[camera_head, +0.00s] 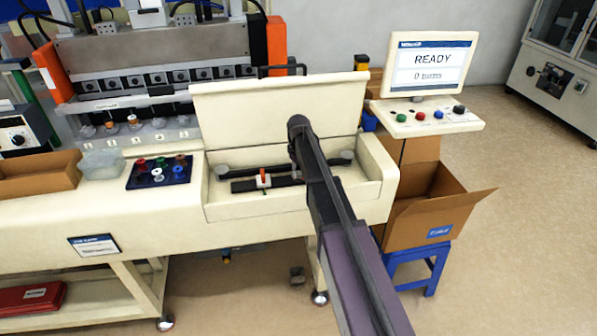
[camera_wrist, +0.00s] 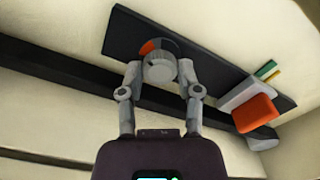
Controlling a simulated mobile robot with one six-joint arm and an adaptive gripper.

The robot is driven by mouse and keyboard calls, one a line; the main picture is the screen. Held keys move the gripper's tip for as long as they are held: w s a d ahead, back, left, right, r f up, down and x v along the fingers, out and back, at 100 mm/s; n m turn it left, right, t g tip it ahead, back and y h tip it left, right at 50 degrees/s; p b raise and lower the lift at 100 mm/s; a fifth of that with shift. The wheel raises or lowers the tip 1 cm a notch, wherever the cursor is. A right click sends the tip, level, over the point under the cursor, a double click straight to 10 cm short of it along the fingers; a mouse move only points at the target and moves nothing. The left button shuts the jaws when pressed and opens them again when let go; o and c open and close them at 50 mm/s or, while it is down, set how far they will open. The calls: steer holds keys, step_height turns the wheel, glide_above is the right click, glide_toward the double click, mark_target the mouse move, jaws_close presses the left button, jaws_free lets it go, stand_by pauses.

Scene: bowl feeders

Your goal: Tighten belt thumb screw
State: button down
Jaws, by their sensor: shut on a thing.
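In the wrist view my gripper (camera_wrist: 161,72) has its two fingers on either side of a round grey knob, which looks like the thumb screw (camera_wrist: 160,70). It is shut on the knob. An orange mark shows at the knob's upper left. The knob sits at a dark plate (camera_wrist: 205,62) in the cream bay. An orange block (camera_wrist: 255,113) on a light mount stands at the right, beside small green and yellow marks. In the head view the open bay (camera_head: 225,208) shows the orange piece (camera_head: 263,178) on a dark bar; my arm hides the gripper and knob.
The bay's raised lid (camera_head: 270,105) stands behind my arm. A monitor (camera_head: 432,66) reads "READY" and "0 turns", above a panel of coloured buttons (camera_head: 425,119). An open cardboard box (camera_head: 425,215) is at the right. A dark long bar (camera_wrist: 50,75) crosses the wrist view.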

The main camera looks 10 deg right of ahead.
steer(key=m, duration=0.6)
steer(key=shift+s+m, duration=0.1)
steer(key=shift+m, duration=0.2)
steer(key=m, duration=0.5)
steer(key=shift+m, duration=0.4)
steer(key=shift+c, duration=1.5)
jaws_free()
steer(key=shift+n, duration=0.3)
